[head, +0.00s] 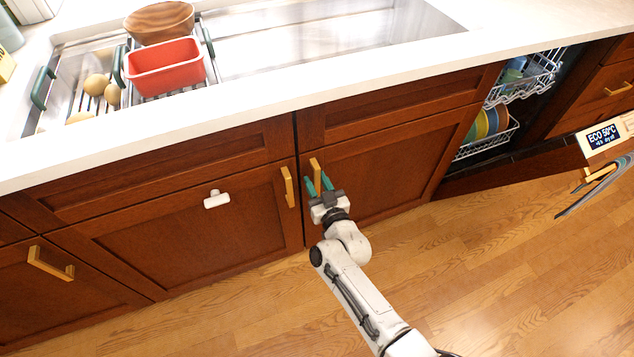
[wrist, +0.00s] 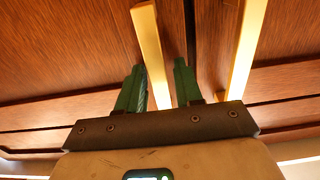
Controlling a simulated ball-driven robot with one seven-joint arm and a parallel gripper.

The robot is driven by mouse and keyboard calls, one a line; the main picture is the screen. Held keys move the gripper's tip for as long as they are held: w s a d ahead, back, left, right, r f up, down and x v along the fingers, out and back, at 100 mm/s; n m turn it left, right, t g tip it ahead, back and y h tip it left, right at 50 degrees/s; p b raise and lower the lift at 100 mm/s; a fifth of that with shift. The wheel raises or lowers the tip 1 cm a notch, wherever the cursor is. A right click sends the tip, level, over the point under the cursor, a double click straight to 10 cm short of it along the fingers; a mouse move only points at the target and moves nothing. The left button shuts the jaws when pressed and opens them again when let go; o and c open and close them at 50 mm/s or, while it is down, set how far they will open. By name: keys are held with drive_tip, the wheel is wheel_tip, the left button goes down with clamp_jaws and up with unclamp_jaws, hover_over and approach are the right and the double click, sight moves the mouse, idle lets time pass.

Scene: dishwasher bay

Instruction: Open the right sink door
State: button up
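The right sink door (head: 400,160) is a closed reddish-brown wood panel under the sink. Its upright yellow handle (head: 315,169) is near the door's left edge. My gripper (head: 318,184) is in front of this handle, with its two green fingers pointing at the door. In the wrist view the handle (wrist: 149,45) runs between the two spread fingers of my gripper (wrist: 160,78), closer to the left finger. The fingers are open and not clamped on it. I cannot tell whether the left finger touches it.
The left sink door (head: 180,220) is closed, its handle (head: 288,187) just left of my gripper; a white fixture (head: 216,199) is on it. The dishwasher door (head: 520,168) hangs open at right, with racks of dishes. The wooden floor (head: 470,270) is clear.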

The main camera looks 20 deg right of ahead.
clamp_jaws()
drive_tip(key=shift+s, duration=0.1)
idle(0.3)
